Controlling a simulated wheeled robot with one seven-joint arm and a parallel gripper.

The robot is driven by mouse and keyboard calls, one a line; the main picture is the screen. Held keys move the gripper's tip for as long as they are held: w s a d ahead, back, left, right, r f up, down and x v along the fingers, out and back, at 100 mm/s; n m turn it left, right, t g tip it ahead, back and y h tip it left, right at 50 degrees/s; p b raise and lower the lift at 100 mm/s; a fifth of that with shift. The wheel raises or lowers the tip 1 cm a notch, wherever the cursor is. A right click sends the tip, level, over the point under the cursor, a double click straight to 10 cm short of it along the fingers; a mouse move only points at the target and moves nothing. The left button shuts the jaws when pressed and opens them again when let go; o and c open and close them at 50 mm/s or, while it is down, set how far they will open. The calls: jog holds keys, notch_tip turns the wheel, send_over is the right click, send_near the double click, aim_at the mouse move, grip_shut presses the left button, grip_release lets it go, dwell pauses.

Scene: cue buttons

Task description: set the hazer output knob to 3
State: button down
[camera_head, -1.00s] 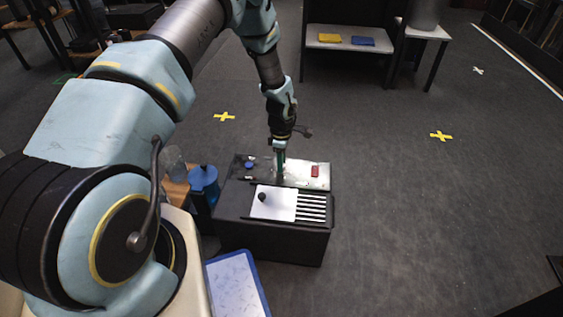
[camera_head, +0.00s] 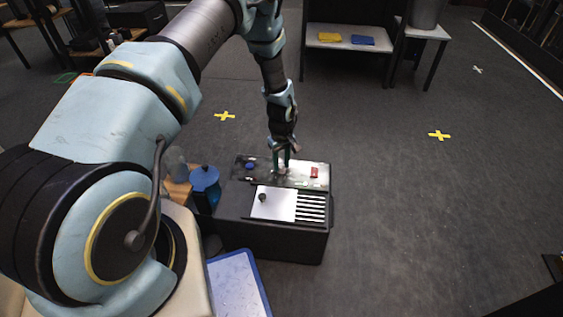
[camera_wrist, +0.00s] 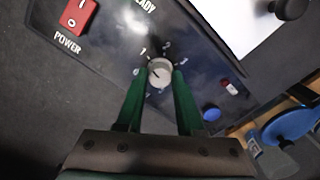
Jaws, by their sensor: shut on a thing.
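The hazer is a black box (camera_head: 265,236) on the floor with a sloped grey control panel (camera_head: 310,182). The output knob (camera_wrist: 160,72) is a pale round knob with a dark pointer mark, on the panel in the wrist view. In the head view my gripper (camera_head: 281,164) reaches down to the panel and hides the knob.
A red power switch (camera_wrist: 77,16) and a blue button (camera_wrist: 212,114) flank the knob. A small red and white switch (camera_wrist: 229,88) sits nearby. A white plate with a black knob (camera_head: 263,198) is on the box's top. A blue container (camera_head: 204,186) stands left.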

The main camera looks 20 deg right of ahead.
aim_at(282, 166)
jog(key=m, duration=0.5)
jog(key=shift+m+p, duration=0.3)
jog(key=shift+p, duration=0.1)
jog(key=m, duration=0.5)
jog(key=shift+p, duration=0.3)
jog(key=m, duration=1)
jog(key=shift+m+p, duration=0.3)
jog(key=shift+p, duration=0.05)
jog(key=c, duration=0.5)
grip_release()
jog(key=shift+c, duration=0.2)
notch_tip(282, 166, up, 11)
jog(key=p, duration=0.1)
jog(key=shift+p, duration=0.3)
